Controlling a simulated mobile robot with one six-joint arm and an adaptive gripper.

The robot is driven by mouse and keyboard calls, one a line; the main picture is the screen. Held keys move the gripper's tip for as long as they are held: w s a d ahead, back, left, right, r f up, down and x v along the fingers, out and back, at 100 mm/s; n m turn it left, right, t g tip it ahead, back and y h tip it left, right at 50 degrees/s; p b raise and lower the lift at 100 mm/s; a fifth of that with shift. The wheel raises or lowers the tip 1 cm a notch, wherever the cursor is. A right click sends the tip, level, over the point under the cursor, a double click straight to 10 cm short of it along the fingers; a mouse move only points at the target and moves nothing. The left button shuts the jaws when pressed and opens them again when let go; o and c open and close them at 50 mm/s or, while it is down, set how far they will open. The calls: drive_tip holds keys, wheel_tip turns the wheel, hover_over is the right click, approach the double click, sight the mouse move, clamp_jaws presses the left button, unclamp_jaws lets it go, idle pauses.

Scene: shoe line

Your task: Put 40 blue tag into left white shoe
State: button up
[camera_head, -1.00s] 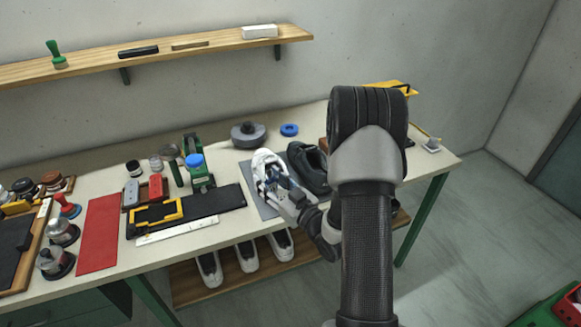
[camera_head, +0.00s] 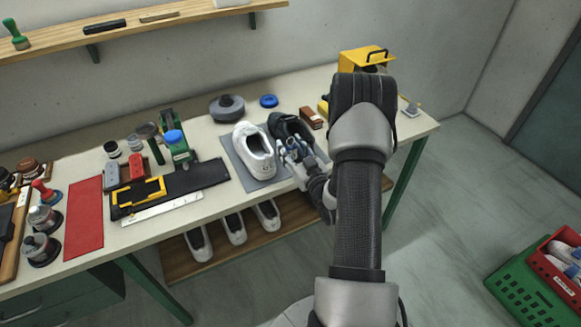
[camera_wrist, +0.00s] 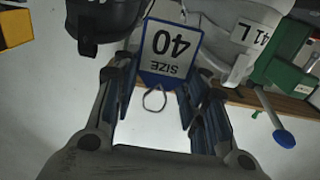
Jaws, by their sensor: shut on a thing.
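My gripper (camera_head: 296,152) is shut on the 40 blue tag (camera_wrist: 170,49), a white card with a blue border that reads SIZE 40, upside down in the wrist view. Its string loop (camera_wrist: 155,99) hangs between the fingers. The white shoe (camera_head: 254,151) stands on a grey mat (camera_head: 239,172). In the wrist view it is at the upper right (camera_wrist: 233,36), with the marking 41 L near it. The gripper is to the right of the white shoe, in front of the dark shoe (camera_head: 281,124), partly hiding it. The tag cannot be made out in the head view.
A grey round dispenser (camera_head: 227,107) and a blue ring (camera_head: 269,101) stand behind the shoes. A black mat with a yellow frame (camera_head: 139,194) lies to the left. More white shoes stand on the lower shelf (camera_head: 176,262). A yellow machine (camera_head: 361,62) is at the right back.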

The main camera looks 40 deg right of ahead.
drive_tip(key=shift+f+b, duration=0.8)
drive_tip(key=shift+f, duration=2.45)
drive_tip(key=shift+f, duration=0.2)
drive_tip(key=o, duration=0.5)
drive_tip(key=shift+r, duration=0.1)
